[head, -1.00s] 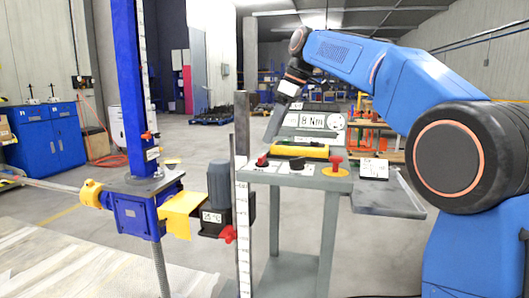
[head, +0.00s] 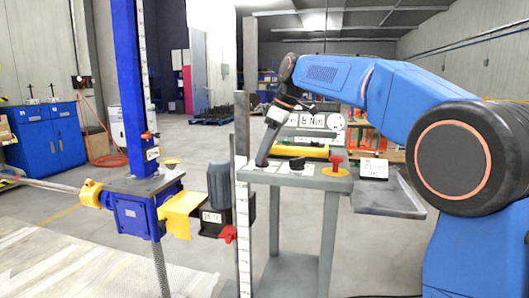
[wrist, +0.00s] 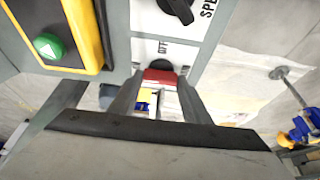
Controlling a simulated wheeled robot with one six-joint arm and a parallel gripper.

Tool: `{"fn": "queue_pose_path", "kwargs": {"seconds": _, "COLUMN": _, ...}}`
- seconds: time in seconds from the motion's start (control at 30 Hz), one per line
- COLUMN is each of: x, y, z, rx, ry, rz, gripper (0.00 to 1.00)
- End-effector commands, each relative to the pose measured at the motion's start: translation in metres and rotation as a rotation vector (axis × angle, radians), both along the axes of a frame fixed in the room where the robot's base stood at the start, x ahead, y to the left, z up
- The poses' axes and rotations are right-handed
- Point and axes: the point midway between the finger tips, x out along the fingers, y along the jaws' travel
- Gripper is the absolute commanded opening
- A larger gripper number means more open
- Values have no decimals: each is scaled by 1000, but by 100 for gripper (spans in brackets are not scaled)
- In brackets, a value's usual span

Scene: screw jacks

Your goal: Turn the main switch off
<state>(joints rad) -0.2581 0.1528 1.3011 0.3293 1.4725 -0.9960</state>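The main switch (wrist: 160,77) has a red lever and shows in the wrist view, between my fingertips. A label that seems to read OFF is on the white plate just above it in that view. My gripper (wrist: 159,88) is open, with one finger on each side of the red lever; I cannot tell whether either finger touches it. In the head view my gripper (head: 262,161) points down at the left end of the grey console (head: 310,181) and hides the switch there.
A black speed knob (head: 297,163) sits right of the switch. A red stop button (head: 337,161) stands on a yellow disc. A yellow-edged box (head: 302,151) with a green button (wrist: 47,46) lies behind. A tall grey post (head: 242,205) and a blue screw jack (head: 135,213) stand left.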

Motion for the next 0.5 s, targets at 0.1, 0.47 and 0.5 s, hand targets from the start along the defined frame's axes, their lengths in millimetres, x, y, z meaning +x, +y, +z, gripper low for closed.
{"fn": "queue_pose_path", "kwargs": {"seconds": 0.1, "x": 0, "y": 0, "z": 0, "rx": 0, "ry": 0, "rz": 0, "gripper": 21}}
{"fn": "queue_pose_path", "kwargs": {"seconds": 0.47, "x": -1, "y": 0, "z": 0, "rx": -1, "ry": -1, "rz": -58, "gripper": 21}}
{"fn": "queue_pose_path", "kwargs": {"seconds": 0.5, "x": -1, "y": 0, "z": 1, "rx": -2, "ry": -1, "rz": -77, "gripper": 21}}
